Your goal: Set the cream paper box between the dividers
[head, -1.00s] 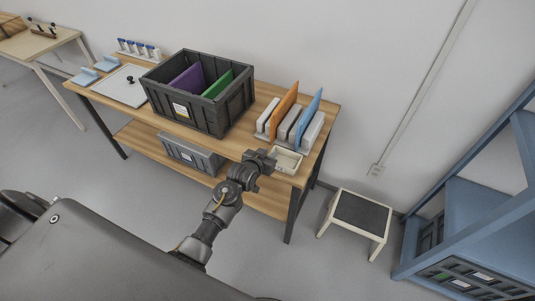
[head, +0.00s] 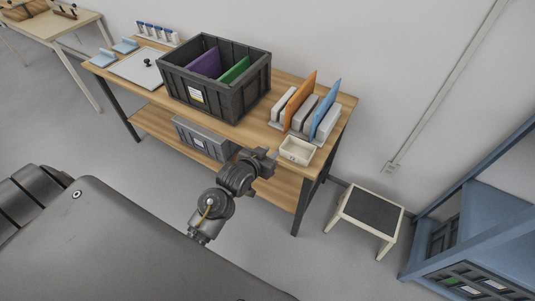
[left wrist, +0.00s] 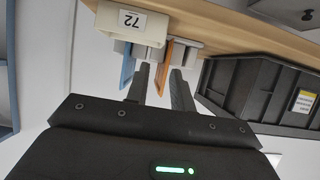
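The cream paper box (head: 297,151) stands open-topped at the front right of the wooden table. In the left wrist view the box (left wrist: 112,22) carries a label with 72. An orange divider (head: 300,100) and a blue divider (head: 326,108) stand upright behind it, among grey-white blocks. A purple divider (head: 204,64) and a green divider (head: 237,70) stand inside the dark crate (head: 213,101). My left gripper (head: 270,158) is in front of the table edge, left of the box and apart from it. Its fingers (left wrist: 160,83) are spread with nothing between them. My right gripper is out of view.
A grey bin (head: 200,138) sits on the table's lower shelf. A white board (head: 140,66) and a rack of blue-topped vials (head: 157,33) are at the left. A step stool (head: 368,211) and blue shelving (head: 480,215) stand right. The floor between table and stool is clear.

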